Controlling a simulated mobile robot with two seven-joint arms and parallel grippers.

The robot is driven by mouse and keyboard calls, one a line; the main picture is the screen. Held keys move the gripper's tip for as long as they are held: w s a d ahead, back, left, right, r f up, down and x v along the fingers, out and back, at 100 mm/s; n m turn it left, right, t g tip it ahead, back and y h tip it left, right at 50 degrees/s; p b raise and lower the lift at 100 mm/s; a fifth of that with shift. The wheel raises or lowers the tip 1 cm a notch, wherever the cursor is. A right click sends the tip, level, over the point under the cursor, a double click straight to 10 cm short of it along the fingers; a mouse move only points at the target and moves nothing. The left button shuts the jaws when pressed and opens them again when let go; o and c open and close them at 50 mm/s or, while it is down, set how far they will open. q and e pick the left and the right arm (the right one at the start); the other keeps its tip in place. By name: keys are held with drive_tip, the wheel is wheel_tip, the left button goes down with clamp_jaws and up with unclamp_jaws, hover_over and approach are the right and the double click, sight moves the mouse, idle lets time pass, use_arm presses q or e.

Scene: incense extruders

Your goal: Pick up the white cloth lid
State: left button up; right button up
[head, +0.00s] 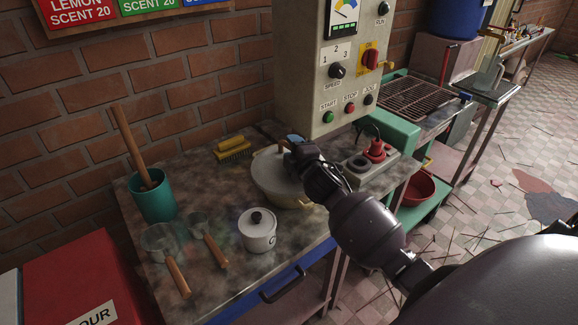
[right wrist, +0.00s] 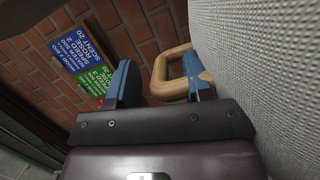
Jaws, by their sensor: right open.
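The white cloth lid (head: 268,170) covers a round pot on the work table and has a pale wooden loop handle on top. In the right wrist view the lid's woven white surface (right wrist: 270,70) fills the right side, with the handle (right wrist: 160,72) standing out from it. My right gripper (head: 292,139) is at the handle, above the lid. Its blue fingers (right wrist: 160,83) are apart, with part of the loop showing between them and the right finger overlapping the loop. Whether they touch the handle cannot be told. My left gripper is not in view.
A small white pot (head: 258,232) with a black knob stands in front of the lid. A teal cup (head: 154,200) with a wooden stick, two ladles and a yellow brush (head: 232,151) are to the left. The control cabinet (head: 305,75) rises close behind.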

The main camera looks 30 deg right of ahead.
drive_tip(key=shift+c, duration=0.4)
clamp_jaws()
